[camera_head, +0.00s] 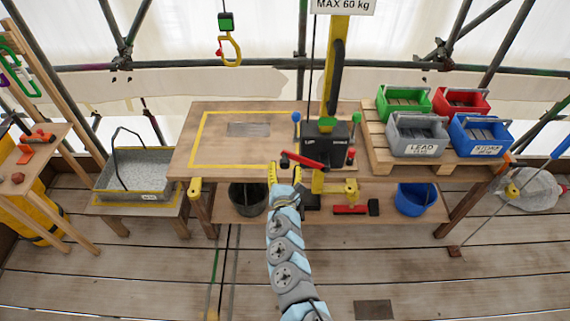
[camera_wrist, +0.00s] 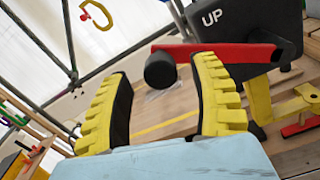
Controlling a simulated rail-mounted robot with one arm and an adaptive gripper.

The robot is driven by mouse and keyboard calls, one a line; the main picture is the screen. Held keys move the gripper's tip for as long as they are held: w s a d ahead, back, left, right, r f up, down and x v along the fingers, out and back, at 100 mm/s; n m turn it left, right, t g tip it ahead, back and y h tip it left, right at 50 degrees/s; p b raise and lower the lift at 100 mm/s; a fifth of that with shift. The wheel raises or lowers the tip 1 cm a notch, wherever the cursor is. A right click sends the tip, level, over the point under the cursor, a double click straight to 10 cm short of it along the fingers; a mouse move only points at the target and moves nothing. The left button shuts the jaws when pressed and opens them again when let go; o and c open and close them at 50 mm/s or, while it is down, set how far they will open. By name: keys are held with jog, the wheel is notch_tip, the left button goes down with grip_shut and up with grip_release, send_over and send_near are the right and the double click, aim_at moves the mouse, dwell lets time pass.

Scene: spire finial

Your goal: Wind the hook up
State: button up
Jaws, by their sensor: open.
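The yellow hook (camera_head: 231,52) hangs in the air at the upper left, below a small black-and-green block; it also shows in the wrist view (camera_wrist: 97,16). The black winch box (camera_head: 325,140) stands at the middle of the bench, and its side reads "UP" in the wrist view (camera_wrist: 240,22). Its red crank arm (camera_head: 304,161) points left and ends in a black knob (camera_wrist: 160,70). My gripper (camera_head: 279,172) is open at the crank's end. In the wrist view its yellow ribbed fingers stand either side of the knob; I cannot tell whether they touch it.
The wooden bench (camera_head: 185,165) carries a yellow-outlined area with a grey plate (camera_head: 249,129). A pallet at right holds green, red, grey and blue bins (camera_head: 480,135). A grey gravel-filled tray (camera_head: 135,172) stands left. A yellow post (camera_head: 335,70) rises behind the winch.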

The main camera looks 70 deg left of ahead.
jog(key=v, duration=0.9)
jog(key=shift+d, duration=0.15)
dwell(0.5)
